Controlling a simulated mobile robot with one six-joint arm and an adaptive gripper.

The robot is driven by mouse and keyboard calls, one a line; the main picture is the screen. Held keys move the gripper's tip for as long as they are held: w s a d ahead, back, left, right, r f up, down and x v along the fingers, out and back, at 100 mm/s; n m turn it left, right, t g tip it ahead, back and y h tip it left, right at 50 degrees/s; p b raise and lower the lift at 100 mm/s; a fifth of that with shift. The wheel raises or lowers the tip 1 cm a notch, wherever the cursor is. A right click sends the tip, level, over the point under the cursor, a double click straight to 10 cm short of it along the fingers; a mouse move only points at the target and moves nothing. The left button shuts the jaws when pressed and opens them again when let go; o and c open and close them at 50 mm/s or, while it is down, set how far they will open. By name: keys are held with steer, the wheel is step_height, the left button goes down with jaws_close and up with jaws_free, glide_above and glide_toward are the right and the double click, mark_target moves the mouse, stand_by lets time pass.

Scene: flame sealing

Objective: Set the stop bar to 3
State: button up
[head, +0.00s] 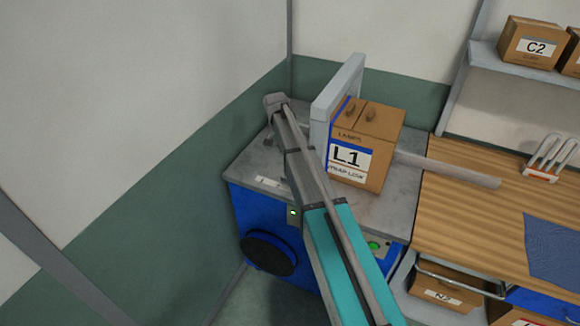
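A grey machine top (400,205) on a blue cabinet stands in the corner. A tall grey upright frame (340,95) stands on it, just left of a brown carton (383,150) labelled L1. A long grey bar (450,169) sticks out to the right from the carton's side and reaches over the wooden bench. I cannot tell for sure which part is the stop bar. A pale strip (270,182) lies near the left front edge; no numbers are readable.
The cabinet front has a black round part (268,253) and a green button (376,245). The wooden bench (470,220) on the right holds a white rack (550,158) and a blue mat (553,248). Cartons, one labelled C2 (535,42), sit on a shelf. Walls close the left and back.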

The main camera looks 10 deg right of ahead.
steer(key=shift+s+d+f+b, duration=0.1)
steer(key=shift+d+f+b, duration=0.05)
steer(key=shift+f+b, duration=0.75)
steer(key=shift+s+d+f+b, duration=0.15)
steer(key=shift+f+b, duration=0.65)
steer(key=shift+f, duration=0.15)
steer(key=shift+s+d+f+b, duration=0.1)
steer(key=shift+d+f+b, duration=0.05)
steer(key=shift+f+b, duration=0.75)
jaws_close()
